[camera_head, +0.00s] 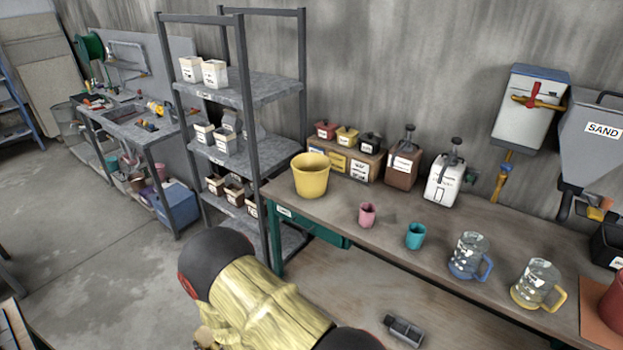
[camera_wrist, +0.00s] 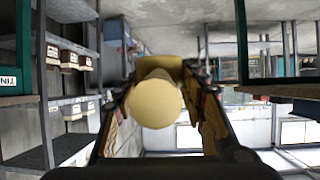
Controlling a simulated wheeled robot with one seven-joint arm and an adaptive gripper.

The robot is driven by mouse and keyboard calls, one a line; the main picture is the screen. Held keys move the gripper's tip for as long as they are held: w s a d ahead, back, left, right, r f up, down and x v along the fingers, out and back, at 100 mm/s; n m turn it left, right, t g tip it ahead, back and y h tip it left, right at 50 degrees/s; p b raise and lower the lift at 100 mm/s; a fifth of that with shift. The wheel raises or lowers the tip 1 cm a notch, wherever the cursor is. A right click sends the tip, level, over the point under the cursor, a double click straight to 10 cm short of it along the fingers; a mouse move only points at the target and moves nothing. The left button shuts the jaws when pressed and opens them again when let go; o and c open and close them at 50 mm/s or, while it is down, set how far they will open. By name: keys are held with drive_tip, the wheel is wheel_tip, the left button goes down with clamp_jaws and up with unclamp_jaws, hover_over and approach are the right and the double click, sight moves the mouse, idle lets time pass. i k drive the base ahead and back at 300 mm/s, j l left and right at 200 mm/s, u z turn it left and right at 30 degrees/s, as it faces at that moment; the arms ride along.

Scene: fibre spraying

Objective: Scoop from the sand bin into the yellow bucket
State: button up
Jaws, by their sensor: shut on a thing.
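The yellow bucket (camera_head: 311,175) stands upright on the left end of the long workbench in the head view. The inside that shows looks plain yellow. A grey hopper labelled SAND (camera_head: 603,131) is on the wall at the right edge, partly cut off. My gripper (camera_wrist: 163,92) shows in the wrist view, its fingers on either side of a yellow thing with a pale round end (camera_wrist: 155,103). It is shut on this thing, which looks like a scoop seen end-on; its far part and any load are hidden. My gripper is not clearly visible in the head view.
On the workbench (camera_head: 390,228) stand a pink cup (camera_head: 367,214), a teal cup (camera_head: 415,236) and two clear jugs (camera_head: 469,255). Metal shelving (camera_head: 250,90) stands left of the bench. A grey object (camera_head: 403,330) lies low, below the bench top. Open floor (camera_head: 110,240) is at left.

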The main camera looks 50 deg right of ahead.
sight(310, 170)
drive_tip(key=i+j+z, duration=0.1)
drive_tip(key=i+z, duration=0.35)
drive_tip(key=i+j+z, duration=0.2)
drive_tip(key=z, duration=0.25)
drive_tip(key=i+j+z, duration=0.25)
drive_tip(key=z, duration=0.2)
drive_tip(key=i+j+z, duration=0.2)
drive_tip(key=j+z, duration=0.25)
drive_tip(key=i+j+z, duration=0.1)
drive_tip(key=j+z, duration=0.35)
